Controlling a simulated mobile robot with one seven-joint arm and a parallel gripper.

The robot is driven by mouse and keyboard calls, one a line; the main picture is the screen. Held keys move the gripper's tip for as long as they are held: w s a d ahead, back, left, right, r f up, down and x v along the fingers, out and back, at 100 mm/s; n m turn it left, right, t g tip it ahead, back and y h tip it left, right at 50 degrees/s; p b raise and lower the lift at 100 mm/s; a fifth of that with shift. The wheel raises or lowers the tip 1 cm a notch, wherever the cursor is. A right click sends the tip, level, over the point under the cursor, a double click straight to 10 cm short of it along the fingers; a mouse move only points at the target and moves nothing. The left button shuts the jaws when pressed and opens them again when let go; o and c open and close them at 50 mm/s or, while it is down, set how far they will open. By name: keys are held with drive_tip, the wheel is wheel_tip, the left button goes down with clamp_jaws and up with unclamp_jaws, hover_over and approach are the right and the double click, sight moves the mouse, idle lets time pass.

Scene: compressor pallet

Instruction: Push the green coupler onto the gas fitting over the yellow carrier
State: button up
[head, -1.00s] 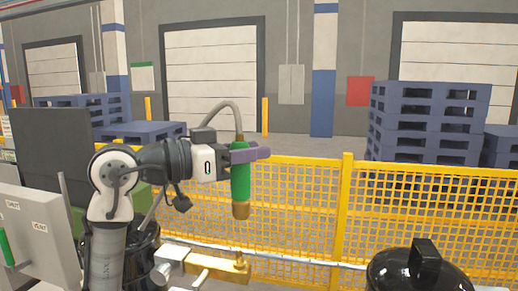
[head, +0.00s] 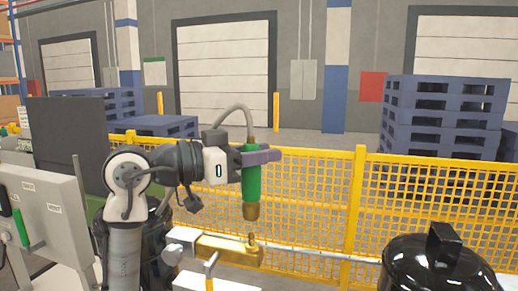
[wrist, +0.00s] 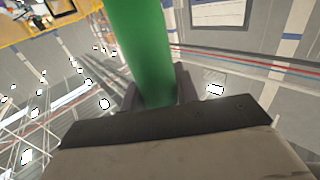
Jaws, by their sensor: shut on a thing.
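The green coupler (head: 252,184) hangs upright with its brass end (head: 251,211) pointing down. A grey hose curves from its top back toward my arm. My gripper (head: 260,157) is shut on the coupler near its upper part. In the wrist view the green body (wrist: 140,45) stands between the jaws (wrist: 158,92). Below it, the yellow carrier (head: 228,250) lies along a horizontal pipe. The gas fitting (head: 252,240) is a small brass stub on the carrier's right end. The coupler's end appears just above the fitting, roughly in line, with a small gap.
A black round tank (head: 437,268) stands at the lower right. A yellow mesh fence (head: 420,205) runs behind the pipe (head: 325,256). A grey panel (head: 55,205) with a green handle is at the left. Stacks of blue pallets (head: 440,125) stand beyond the fence.

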sight(260, 184)
drive_tip(key=shift+f+b, duration=0.4)
drive_tip(key=shift+f, duration=0.5)
drive_tip(key=shift+f+b, duration=1.4)
drive_tip(key=shift+f, duration=0.6)
idle(0.7)
drive_tip(key=o, duration=1.2)
drive_tip(key=b+v, duration=0.2)
drive_tip(key=v, duration=1.1)
drive_tip(key=shift+s+a+r+b, duration=0.1)
drive_tip(key=shift+s+a+b, duration=0.1)
drive_tip(key=shift+a+b, duration=0.2)
